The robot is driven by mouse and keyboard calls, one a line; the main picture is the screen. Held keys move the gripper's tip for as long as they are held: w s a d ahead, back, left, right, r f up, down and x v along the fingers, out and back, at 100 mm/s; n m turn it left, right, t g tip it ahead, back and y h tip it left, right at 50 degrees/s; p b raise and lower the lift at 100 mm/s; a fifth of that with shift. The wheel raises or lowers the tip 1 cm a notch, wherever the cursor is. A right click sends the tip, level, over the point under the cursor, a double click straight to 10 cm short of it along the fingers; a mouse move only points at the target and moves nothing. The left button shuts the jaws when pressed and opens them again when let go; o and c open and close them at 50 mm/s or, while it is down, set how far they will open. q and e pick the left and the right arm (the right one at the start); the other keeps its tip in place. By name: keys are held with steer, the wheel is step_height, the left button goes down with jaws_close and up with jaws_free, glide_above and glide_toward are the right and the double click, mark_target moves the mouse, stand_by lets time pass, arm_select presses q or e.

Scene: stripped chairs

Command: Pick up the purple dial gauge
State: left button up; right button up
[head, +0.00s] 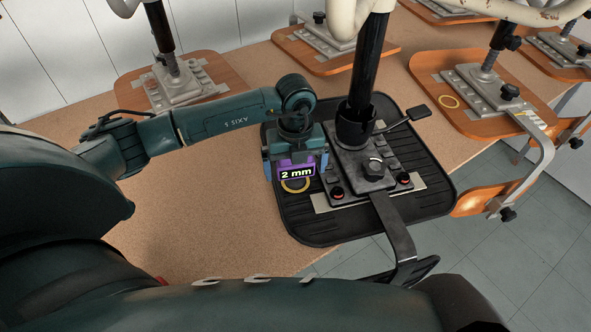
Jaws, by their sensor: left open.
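The gripper hides the gauge's top and sides. I cannot tell whether the fingers touch it. My right gripper is not in view.
A grey metal chair mechanism (362,172) with a black post (368,65) and lever stands right of the gauge. A metal bar (393,225) runs toward the front. Wooden seat plates with similar mechanisms (480,90) lie behind. Bare brown tabletop (225,215) is at left.

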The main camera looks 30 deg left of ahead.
arm_select(q)
steer(key=shift+r, duration=0.1)
steer(key=c, duration=1.3)
